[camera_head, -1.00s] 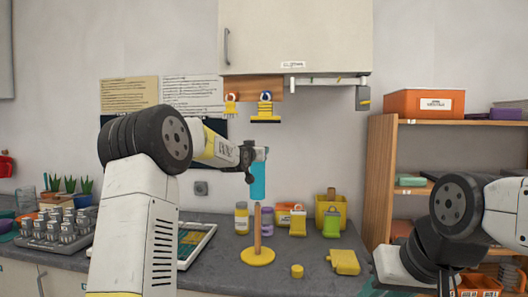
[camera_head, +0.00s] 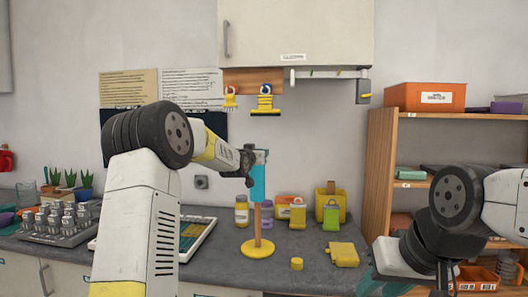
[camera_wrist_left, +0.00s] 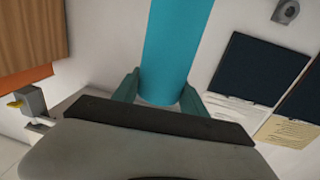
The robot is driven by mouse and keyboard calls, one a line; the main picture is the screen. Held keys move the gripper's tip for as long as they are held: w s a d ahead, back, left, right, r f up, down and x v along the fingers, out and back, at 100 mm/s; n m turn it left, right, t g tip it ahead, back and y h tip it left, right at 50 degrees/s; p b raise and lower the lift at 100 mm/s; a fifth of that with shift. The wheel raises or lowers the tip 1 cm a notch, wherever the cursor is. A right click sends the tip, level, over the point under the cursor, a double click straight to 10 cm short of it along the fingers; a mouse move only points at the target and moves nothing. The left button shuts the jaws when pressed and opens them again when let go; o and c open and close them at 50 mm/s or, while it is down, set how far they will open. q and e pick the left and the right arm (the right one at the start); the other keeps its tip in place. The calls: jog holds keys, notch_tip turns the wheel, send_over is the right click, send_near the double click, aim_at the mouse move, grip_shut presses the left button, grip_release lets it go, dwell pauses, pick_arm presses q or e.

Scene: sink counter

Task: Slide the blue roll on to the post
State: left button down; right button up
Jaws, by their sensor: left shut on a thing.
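The blue roll (camera_head: 259,183) is upright, held by my left gripper (camera_head: 254,160) at its upper part. In the left wrist view the roll (camera_wrist_left: 176,45) stands between the two teal fingers. The wooden post (camera_head: 257,220) rises from a round yellow base (camera_head: 258,250) on the counter. The roll's lower end lines up with the post and covers its top; I cannot tell whether it is around it or in front. The lower post is bare. My right gripper (camera_head: 379,284) is low at the right, partly cut off; its opening is unclear.
A yellow jar (camera_head: 241,215) and a purple jar (camera_head: 267,216) stand behind the post. A small yellow cylinder (camera_head: 296,264) and a yellow block (camera_head: 343,254) lie to its right. A tray (camera_head: 207,234) lies left. A wooden shelf (camera_head: 381,180) stands right.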

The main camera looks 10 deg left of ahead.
aim_at(257, 203)
pick_arm(q)
jog(key=shift+f, duration=1.15)
jog(key=shift+f, duration=6.55)
jog(key=shift+f, duration=2.2)
jog(key=c, duration=0.5)
grip_release()
